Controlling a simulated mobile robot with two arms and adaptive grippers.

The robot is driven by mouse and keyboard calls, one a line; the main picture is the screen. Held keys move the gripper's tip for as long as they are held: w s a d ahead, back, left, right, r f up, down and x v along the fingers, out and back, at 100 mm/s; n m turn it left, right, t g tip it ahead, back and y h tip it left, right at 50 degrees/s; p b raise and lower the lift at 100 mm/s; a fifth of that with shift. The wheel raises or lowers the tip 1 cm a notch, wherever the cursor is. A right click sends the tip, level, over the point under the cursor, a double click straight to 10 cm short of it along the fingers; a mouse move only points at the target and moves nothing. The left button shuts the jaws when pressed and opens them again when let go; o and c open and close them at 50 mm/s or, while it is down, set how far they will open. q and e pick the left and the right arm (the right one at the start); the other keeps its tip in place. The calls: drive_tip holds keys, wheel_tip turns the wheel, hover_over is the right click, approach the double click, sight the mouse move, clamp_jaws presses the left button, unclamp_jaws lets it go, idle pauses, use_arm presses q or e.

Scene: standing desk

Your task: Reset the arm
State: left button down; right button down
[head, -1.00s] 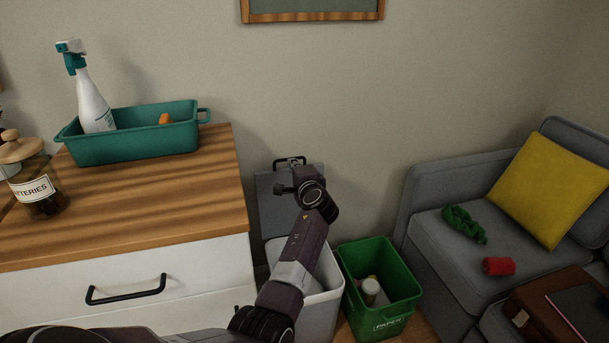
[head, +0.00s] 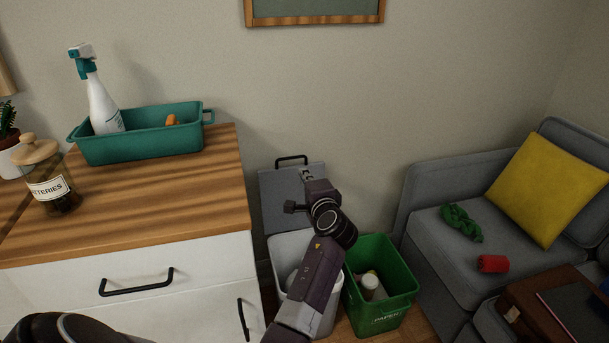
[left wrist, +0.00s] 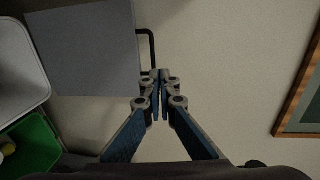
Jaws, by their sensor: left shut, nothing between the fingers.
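My left arm (head: 312,280) reaches up from the bottom of the head view, in front of the two bins. Its wrist end stands before the wall and the grey raised lid. My left gripper (left wrist: 158,80) shows in the left wrist view with its fingertips together and nothing between them. It points along the bare wall, beside the grey lid (left wrist: 85,45) and its black handle (left wrist: 148,50). In the head view the fingers are mostly hidden by the wrist. My right gripper is not in view.
The white bin (head: 283,245) and green paper bin (head: 400,298) stand under my left arm. Left is a wooden-topped cabinet (head: 200,200) with a teal tray (head: 150,145) and battery jar (head: 52,192). A grey sofa (head: 425,225) stands right. A framed board (left wrist: 302,95) is in the wrist view.

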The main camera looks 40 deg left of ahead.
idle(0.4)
